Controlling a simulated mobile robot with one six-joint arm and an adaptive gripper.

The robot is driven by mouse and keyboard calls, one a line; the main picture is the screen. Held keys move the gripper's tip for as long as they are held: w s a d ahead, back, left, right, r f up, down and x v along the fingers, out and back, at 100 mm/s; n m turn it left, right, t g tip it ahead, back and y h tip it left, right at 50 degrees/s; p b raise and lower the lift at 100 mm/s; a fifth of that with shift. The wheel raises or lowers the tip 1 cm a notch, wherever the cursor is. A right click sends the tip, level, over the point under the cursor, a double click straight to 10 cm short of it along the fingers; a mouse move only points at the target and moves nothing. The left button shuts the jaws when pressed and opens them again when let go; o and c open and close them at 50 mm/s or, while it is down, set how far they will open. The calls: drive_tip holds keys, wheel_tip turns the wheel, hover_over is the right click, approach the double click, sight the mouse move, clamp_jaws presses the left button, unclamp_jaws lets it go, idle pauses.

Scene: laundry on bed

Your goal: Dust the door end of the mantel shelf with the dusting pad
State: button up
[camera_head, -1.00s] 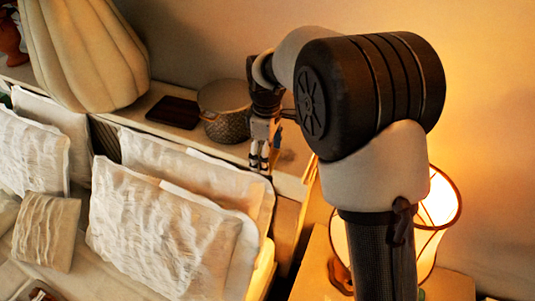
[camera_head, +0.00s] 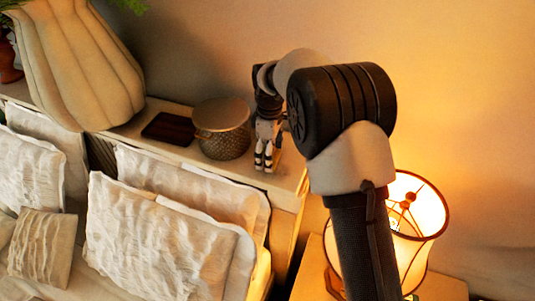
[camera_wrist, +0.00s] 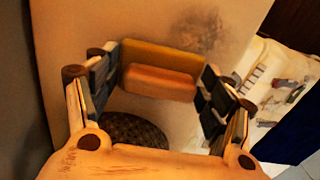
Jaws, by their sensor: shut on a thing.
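The mantel shelf (camera_head: 286,177) runs along the wall behind the bed. My gripper (camera_head: 264,166) is over its right end, right of the woven basket, fingers pointing down. In the wrist view my gripper (camera_wrist: 160,85) is shut on the dusting pad (camera_wrist: 160,72), a yellow and orange block held between the two fingers. A dark grey dust smudge (camera_wrist: 203,32) lies on the pale shelf top beyond the pad. I cannot tell whether the pad touches the shelf. In the head view the pad and the smudge cannot be made out.
The lidded woven basket (camera_head: 222,138) stands close left of my gripper. A dark flat box (camera_head: 168,128) and a large ribbed vase (camera_head: 82,70) stand further left. White pillows (camera_head: 155,240) lean below the shelf. A lit lamp (camera_head: 410,215) stands at right.

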drive_tip(key=shift+w+d+f+p, duration=0.1)
drive_tip(key=shift+w+d+p, duration=0.2)
drive_tip(key=shift+w, duration=0.55)
drive_tip(key=shift+w+d+f+p, duration=0.15)
drive_tip(key=shift+w+d, duration=0.2)
drive_tip(key=shift+w, duration=0.5)
drive_tip(key=shift+r, duration=0.1)
drive_tip(key=shift+w+r, duration=0.2)
drive_tip(key=shift+r, duration=0.75)
drive_tip(key=shift+s+r, duration=0.1)
drive_tip(key=shift+r, duration=2)
drive_tip(key=shift+r, duration=1.5)
drive_tip(key=shift+s, duration=0.1)
